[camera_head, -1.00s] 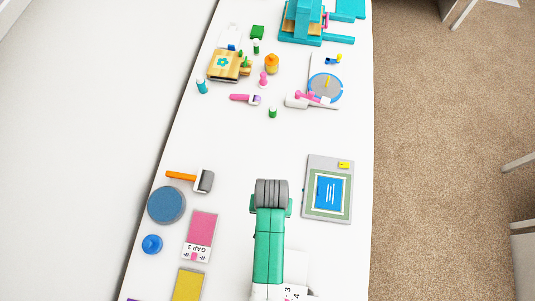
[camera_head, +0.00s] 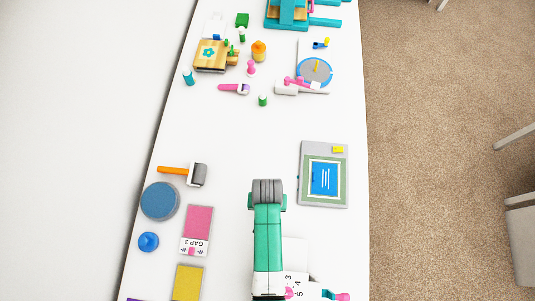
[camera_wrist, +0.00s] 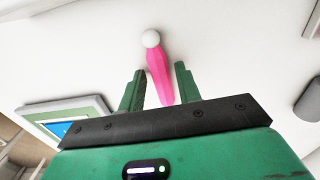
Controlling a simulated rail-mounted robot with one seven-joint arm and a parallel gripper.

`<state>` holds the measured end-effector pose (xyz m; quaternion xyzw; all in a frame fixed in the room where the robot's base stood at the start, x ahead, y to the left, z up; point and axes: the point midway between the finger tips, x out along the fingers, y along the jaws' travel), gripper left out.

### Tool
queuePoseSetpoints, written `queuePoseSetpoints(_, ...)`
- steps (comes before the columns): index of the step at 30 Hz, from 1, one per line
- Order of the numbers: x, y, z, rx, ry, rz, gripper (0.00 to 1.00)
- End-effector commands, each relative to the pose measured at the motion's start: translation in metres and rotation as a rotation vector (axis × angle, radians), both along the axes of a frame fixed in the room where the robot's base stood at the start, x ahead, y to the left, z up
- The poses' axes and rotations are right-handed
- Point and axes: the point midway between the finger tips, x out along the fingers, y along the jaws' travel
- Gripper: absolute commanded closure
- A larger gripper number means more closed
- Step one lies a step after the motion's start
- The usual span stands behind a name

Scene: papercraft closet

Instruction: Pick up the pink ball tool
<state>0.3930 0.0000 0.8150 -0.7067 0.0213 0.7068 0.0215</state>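The pink ball tool (camera_wrist: 160,78) shows in the wrist view as a tapered pink handle with a white ball at its far end. It lies on the white tabletop. My gripper (camera_wrist: 160,80) is open, with one green finger on each side of the pink handle in the picture. White gaps show between handle and fingers, so the gripper is not closed on it. How high the fingertips are above the table, I cannot tell. In the head view my arm hides the tool and my fingertips.
A framed board (camera_head: 324,175) lies right of my arm. A roller with orange handle (camera_head: 184,174), a blue disc (camera_head: 160,201) and a pink card (camera_head: 197,229) lie left. Several small tools and a wooden book (camera_head: 211,56) stand farther back. The table's middle is clear.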

Motion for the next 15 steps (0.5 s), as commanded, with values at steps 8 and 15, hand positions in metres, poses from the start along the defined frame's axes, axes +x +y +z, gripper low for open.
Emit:
queuePoseSetpoints(8, 0.0, 0.0, 0.0, 0.0, 0.0, 0.0, 1.0)
queuePoseSetpoints(15, 0.001, 0.0, 0.014, 0.0, -0.003, 0.0, 1.0)
